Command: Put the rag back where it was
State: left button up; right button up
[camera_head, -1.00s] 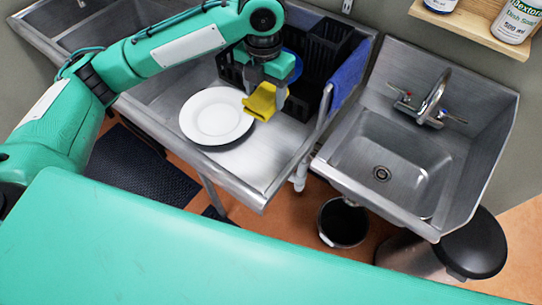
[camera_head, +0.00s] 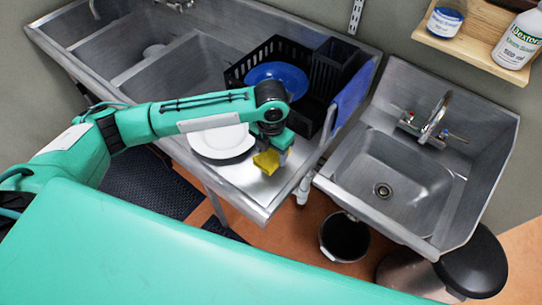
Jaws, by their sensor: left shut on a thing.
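The yellow rag (camera_head: 266,162) is pinched in my left gripper (camera_head: 273,155), which points downward and is shut on it. The rag and gripper are over the right end of the steel drainboard (camera_head: 240,185), near its front edge. I cannot tell whether the rag touches the steel. A white plate (camera_head: 215,143) lies just left of the rag, partly covered by my left arm. My right gripper is not in view.
A black rack (camera_head: 262,55) with a blue plate (camera_head: 277,76) stands behind the gripper. A blue cloth (camera_head: 351,97) hangs at the drainboard's right side. A hand sink (camera_head: 385,165) is to the right, with a black bin (camera_head: 344,236) below it. The drainboard's front right corner is bare.

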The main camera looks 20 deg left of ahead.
aim_at(271, 159)
pick_arm(q)
notch_tip(271, 159, down, 4)
jog(key=shift+r+p, duration=0.2)
jog(key=shift+p, duration=0.15)
jog(key=shift+f, duration=0.1)
jog(key=shift+f, duration=0.1)
jog(key=o, duration=1.1)
notch_tip(271, 159, up, 12)
jog(key=b, duration=0.3)
jog(key=shift+s, duration=0.1)
